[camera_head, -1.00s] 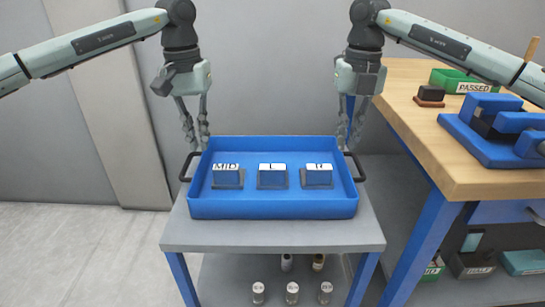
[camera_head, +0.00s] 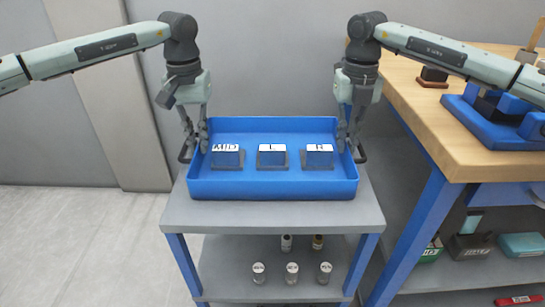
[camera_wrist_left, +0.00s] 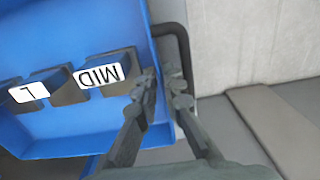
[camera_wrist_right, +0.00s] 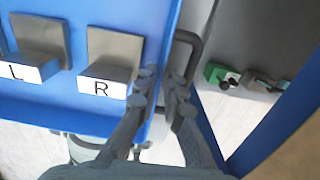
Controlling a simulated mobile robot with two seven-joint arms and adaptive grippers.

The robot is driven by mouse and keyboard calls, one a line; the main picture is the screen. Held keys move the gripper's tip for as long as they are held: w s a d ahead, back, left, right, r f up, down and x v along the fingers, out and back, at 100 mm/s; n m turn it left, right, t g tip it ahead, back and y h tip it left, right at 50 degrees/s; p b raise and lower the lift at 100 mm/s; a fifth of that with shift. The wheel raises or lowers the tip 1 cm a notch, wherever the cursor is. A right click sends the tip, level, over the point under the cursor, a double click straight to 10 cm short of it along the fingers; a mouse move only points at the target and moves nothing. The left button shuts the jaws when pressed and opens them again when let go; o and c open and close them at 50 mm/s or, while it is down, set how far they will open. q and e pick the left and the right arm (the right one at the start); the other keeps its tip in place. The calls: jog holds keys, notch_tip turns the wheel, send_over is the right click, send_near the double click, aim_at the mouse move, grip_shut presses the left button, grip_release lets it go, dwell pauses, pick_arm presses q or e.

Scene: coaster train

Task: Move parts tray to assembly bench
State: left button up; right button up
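The blue parts tray (camera_head: 272,190) rests on the grey cart top (camera_head: 275,214). It holds three dark blocks with white labels: MID (camera_head: 227,158), L (camera_head: 271,158) and R (camera_head: 318,158). My left gripper (camera_head: 195,140) is open at the tray's left handle (camera_wrist_left: 183,45). My right gripper (camera_head: 347,145) is open at the right handle (camera_wrist_right: 192,48). In both wrist views the fingertips are apart, down beside the tray wall and handle. Whether the fingers touch the handles cannot be told. The assembly bench (camera_head: 440,125) with a wooden top stands at the right.
A blue fixture (camera_head: 490,125) and a small dark block (camera_head: 433,77) occupy the bench top. Its front left part is clear. Several small capped containers (camera_head: 292,272) stand on the cart's lower shelf. The bench's blue leg (camera_head: 420,235) is close to the cart.

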pick_arm(q)
jog(key=shift+f, duration=0.55)
pick_arm(e)
jog(key=shift+f, duration=0.55)
pick_arm(q)
grip_shut()
pick_arm(e)
grip_shut()
pick_arm(q)
jog(key=shift+w+r, duration=0.15)
jog(key=shift+r, duration=0.15)
pick_arm(e)
jog(key=shift+w+r, duration=0.15)
jog(key=shift+r, duration=0.15)
